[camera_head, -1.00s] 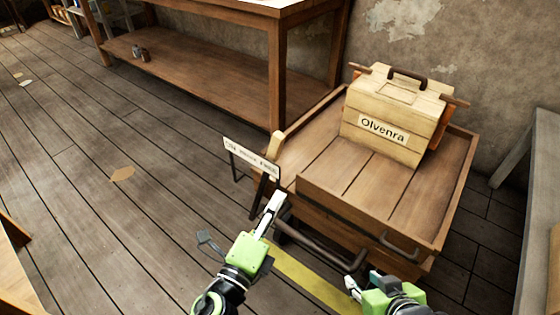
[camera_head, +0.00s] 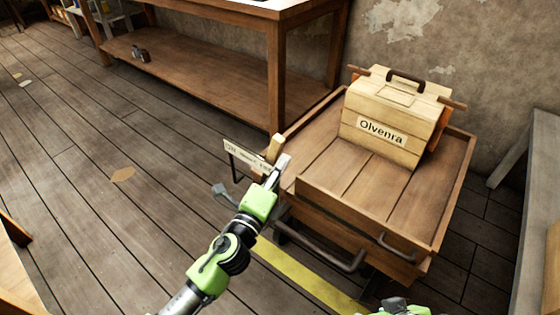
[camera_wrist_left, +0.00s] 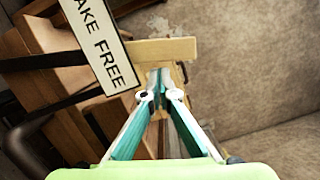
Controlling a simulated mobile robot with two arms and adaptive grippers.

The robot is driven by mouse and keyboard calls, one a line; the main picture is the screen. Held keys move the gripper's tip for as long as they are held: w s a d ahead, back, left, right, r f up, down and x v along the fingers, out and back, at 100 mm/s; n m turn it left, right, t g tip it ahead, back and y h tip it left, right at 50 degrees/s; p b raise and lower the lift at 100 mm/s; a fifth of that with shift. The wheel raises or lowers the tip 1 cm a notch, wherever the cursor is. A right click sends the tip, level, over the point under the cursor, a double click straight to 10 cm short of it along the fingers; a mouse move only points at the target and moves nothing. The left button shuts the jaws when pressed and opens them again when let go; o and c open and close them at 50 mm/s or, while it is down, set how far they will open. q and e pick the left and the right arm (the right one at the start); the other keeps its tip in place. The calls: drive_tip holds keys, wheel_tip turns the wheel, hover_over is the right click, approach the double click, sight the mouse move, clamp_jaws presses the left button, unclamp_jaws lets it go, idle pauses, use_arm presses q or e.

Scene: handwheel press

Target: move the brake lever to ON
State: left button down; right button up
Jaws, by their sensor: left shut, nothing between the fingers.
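The brake lever's pale wooden handle (camera_head: 273,148) stands by the cart's left corner, beside the FREE end of the label plate (camera_head: 245,157). In the left wrist view the wooden handle (camera_wrist_left: 160,50) lies across the picture just beyond the fingertips, and the plate (camera_wrist_left: 98,45) reads "AKE FREE". My left gripper (camera_head: 282,163) is shut and empty, its tips close to the handle's near right side; I cannot tell whether they touch. The lever's lower part is hidden behind the gripper.
The wooden cart (camera_head: 440,205) carries a box marked Olvenra (camera_head: 385,125) and has a dark push bar (camera_head: 320,250) in front. A workbench (camera_head: 205,88) stands behind.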

use_arm(q)
drive_tip(key=shift+w+a+r, duration=0.1)
drive_tip(key=shift+w+a, duration=0.1)
drive_tip(key=shift+a, duration=0.05)
use_arm(e)
drive_tip(key=shift+s+d+f, duration=0.1)
drive_tip(key=shift+s, duration=0.1)
drive_tip(key=shift+s, duration=0.1)
